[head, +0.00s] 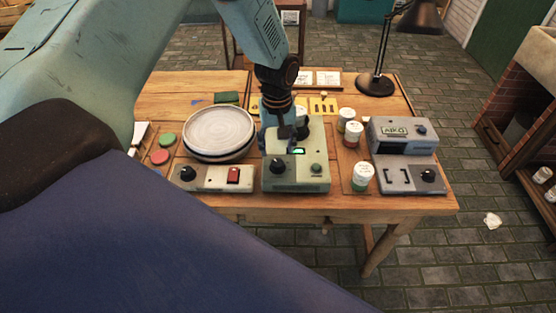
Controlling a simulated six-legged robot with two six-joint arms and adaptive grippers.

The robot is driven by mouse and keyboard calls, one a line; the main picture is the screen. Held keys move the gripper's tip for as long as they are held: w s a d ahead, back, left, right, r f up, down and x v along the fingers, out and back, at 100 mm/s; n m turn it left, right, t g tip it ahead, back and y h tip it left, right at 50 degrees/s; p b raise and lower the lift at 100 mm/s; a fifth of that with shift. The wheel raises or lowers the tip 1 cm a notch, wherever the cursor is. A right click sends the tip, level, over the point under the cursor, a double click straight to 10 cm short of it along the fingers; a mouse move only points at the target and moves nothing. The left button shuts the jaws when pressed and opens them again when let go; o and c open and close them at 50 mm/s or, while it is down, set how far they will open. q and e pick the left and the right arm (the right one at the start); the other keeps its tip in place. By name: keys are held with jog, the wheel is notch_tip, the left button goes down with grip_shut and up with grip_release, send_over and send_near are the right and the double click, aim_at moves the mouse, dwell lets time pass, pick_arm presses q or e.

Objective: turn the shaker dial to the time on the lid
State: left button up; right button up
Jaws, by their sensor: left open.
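A grey-green machine (315,150) stands in the middle of the table and looks like the shaker. It has a black dial (278,167), a small lit green display (298,151) and a green button (317,168) on its front. My left gripper (284,137) points down over the machine's top, behind the dial. It is open, and its fingers hide part of the machine. I cannot tell whether they touch it. Jars with pale lids stand to the right: one in front (363,176), two behind (352,134) (346,117). Any lid writing is too small to read. My right gripper is not in view.
A stacked plate (219,131) sits left, behind a control box (212,179) with a dial and red switch. A grey machine (405,150) with its own dial stands right. A black lamp (375,84) stands behind. My blue arm crosses the upper left.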

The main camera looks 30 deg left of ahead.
aim_at(278, 162)
pick_arm(q)
jog(key=f, duration=0.3)
jog(key=shift+s+d+f, duration=0.15)
jog(key=shift+s+f, duration=0.15)
jog(key=shift+w+f, duration=0.3)
jog(key=shift+f, duration=0.55)
jog(key=shift+s+r, duration=0.2)
jog(key=shift+s, duration=0.05)
jog(key=shift+c, duration=1)
jog(key=shift+w+f, duration=0.1)
jog(key=shift+w, duration=0.05)
jog(key=c, duration=0.9)
